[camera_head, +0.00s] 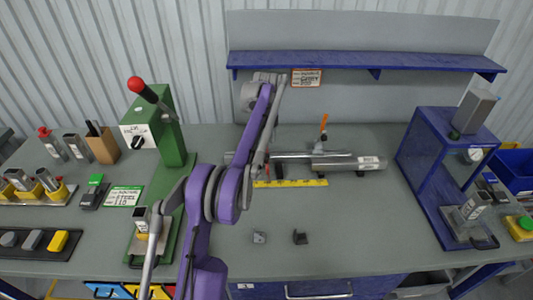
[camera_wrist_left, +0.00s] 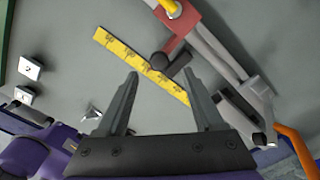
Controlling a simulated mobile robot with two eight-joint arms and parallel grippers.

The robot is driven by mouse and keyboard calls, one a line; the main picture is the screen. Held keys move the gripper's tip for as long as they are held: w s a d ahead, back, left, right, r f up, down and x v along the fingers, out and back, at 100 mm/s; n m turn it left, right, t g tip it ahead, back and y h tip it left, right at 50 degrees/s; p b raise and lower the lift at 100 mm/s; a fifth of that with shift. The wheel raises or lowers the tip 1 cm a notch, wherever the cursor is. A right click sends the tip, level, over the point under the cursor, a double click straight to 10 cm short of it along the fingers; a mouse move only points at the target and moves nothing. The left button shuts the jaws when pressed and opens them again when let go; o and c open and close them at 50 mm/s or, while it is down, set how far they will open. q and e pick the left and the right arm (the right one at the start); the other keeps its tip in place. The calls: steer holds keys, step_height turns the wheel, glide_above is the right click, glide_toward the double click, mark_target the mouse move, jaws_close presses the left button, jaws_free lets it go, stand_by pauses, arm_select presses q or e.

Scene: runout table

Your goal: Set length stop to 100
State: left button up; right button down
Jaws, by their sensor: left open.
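The length stop is a red block (camera_wrist_left: 180,38) on a pale rail in the left wrist view, with a dark round knob (camera_wrist_left: 163,62) beside it and a yellow-topped part above. A yellow scale (camera_wrist_left: 125,52) runs alongside; its numbers are too small to read. It also shows in the head view (camera_head: 300,183). The rail leads to a grey cylinder (camera_head: 345,163) with an orange lever (camera_head: 323,123). My left gripper (camera_wrist_left: 160,74) is open, its fingertips apart on either side of the scale near the knob. In the head view my purple arm hides part of the rail. My right gripper is not in view.
A green press (camera_head: 165,120) with a red-knobbed lever stands left, and a blue frame (camera_head: 425,145) with a gauge stands right. A blue shelf (camera_head: 370,61) spans the back.

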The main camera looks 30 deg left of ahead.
mark_target(266, 155)
arm_select(q)
step_height(266, 155, down, 5)
steer(key=shift+f, duration=0.2)
jaws_close()
stand_by(0.4)
stand_by(1.1)
